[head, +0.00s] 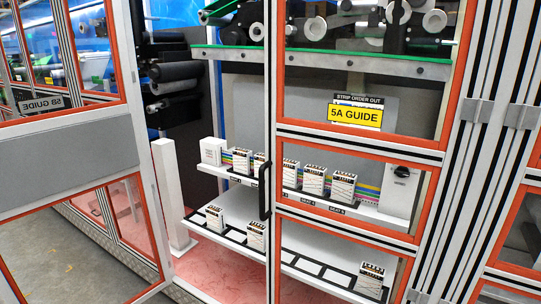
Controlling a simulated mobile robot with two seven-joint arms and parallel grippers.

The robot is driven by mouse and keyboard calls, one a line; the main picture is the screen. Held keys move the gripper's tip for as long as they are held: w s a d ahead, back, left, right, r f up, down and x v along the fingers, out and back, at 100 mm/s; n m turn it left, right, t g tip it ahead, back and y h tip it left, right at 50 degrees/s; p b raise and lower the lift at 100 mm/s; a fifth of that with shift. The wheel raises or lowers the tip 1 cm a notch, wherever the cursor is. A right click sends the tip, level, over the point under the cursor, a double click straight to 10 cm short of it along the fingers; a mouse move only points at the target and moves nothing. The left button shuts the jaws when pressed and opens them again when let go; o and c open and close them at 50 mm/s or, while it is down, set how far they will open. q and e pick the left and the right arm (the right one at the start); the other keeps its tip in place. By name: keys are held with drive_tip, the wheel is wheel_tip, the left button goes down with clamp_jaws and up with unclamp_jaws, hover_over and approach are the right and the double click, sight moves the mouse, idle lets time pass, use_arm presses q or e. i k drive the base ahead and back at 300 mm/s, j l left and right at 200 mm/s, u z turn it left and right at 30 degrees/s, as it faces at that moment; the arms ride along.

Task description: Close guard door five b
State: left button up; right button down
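Guard door 5B (70,168) stands open at the left of the head view. It has a white frame, orange-edged windows and a grey middle panel. Its 5B GUIDE label (40,104) reads mirrored, so I see it from behind. The opening shows between this door and door 5A (362,152), which appears shut. Door 5A has a yellow 5A GUIDE label (355,115) and a black handle (264,190) on its left edge. No handle is visible on door 5B, and its lower edge is cut off. Neither of my grippers is in view.
A white post (172,195) stands inside the opening. Shelves (228,180) behind door 5A and the opening hold several small white boxed units. Black rollers (175,80) sit above. A striped frame post (485,110) stands right. Grey floor (60,250) shows through door 5B's lower window.

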sight(47, 160)
drive_tip(key=j, duration=0.7)
drive_tip(key=i+j+z, duration=0.15)
drive_tip(key=j, duration=0.6)
drive_tip(key=j+z, duration=0.15)
drive_tip(key=j, duration=0.4)
drive_tip(key=j+z, duration=0.15)
drive_tip(key=j, duration=0.4)
drive_tip(key=k+j+z, duration=0.15)
drive_tip(key=j, duration=0.4)
drive_tip(key=j+z, duration=0.15)
drive_tip(key=j, duration=0.4)
drive_tip(key=k+j+z, duration=0.2)
drive_tip(key=j, duration=0.35)
drive_tip(key=k+j+z, duration=0.15)
drive_tip(key=j, duration=0.35)
drive_tip(key=k+j+z, duration=0.15)
drive_tip(key=j, duration=0.4)
drive_tip(key=k+j+z, duration=0.15)
drive_tip(key=j, duration=0.3)
drive_tip(key=j+z, duration=0.1)
drive_tip(key=j, duration=0.25)
drive_tip(key=k+j+z, duration=0.1)
drive_tip(key=j, duration=0.25)
drive_tip(key=k+j+z, duration=0.1)
drive_tip(key=j, duration=0.25)
drive_tip(key=k+j+z, duration=0.1)
drive_tip(key=j+z, duration=0.15)
drive_tip(key=j, duration=0.85)
